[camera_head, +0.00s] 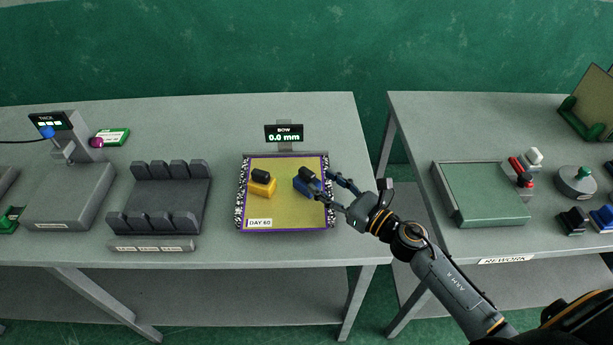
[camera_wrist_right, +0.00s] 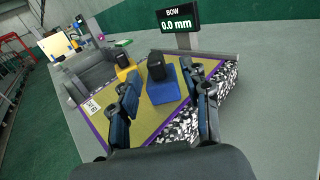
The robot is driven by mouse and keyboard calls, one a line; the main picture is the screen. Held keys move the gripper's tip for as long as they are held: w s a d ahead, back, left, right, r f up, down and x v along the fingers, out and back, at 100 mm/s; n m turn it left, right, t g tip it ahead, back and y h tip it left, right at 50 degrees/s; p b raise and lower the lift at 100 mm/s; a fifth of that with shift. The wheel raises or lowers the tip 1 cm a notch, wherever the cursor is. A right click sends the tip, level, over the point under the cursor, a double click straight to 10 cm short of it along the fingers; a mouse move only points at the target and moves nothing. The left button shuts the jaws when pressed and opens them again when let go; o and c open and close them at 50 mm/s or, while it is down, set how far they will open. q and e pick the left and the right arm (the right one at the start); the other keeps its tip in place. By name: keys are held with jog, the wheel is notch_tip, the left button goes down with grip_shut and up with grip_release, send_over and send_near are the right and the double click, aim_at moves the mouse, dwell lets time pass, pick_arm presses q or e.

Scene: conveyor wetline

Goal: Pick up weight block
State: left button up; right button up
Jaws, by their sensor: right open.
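A blue weight block (camera_head: 302,186) with a black knob on top sits on the right half of a yellow board (camera_head: 262,215) labelled "DAY 60". It also shows in the right wrist view (camera_wrist_right: 163,90). A yellow weight block (camera_head: 261,188) with a black knob stands on the board's left half, also seen past the left finger in the wrist view (camera_wrist_right: 124,74). My right gripper (camera_head: 325,183) is open, at the board's right edge. Its fingers point toward the blue block, which lies ahead between them in the wrist view. Contact cannot be told. My left gripper is not in view.
A display (camera_head: 284,133) reading "BOW 0.0 mm" stands behind the board. A dark slotted rack (camera_head: 165,200) and a thickness gauge (camera_head: 66,190) are to the left. Past a gap, the right table holds a green-topped tray (camera_head: 484,193).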

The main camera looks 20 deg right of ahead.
aim_at(313, 175)
jog(key=shift+w+a, duration=0.15)
jog(key=shift+w, duration=0.15)
jog(key=w+a+p, duration=0.1)
jog(key=w+a+r+p, duration=0.1)
jog(key=shift+w+r+p, duration=0.15)
jog(key=shift+w+p, duration=0.05)
jog(key=shift+p, duration=0.15)
jog(key=shift+w+a+f, duration=0.3)
jog(key=shift+w+a, duration=0.2)
jog(key=shift+w, duration=0.35)
jog(key=shift+w+f, duration=0.1)
pick_arm(q)
jog(key=w+r, duration=0.1)
jog(key=w+a+r, duration=0.1)
jog(key=r, duration=0.1)
pick_arm(e)
grip_shut()
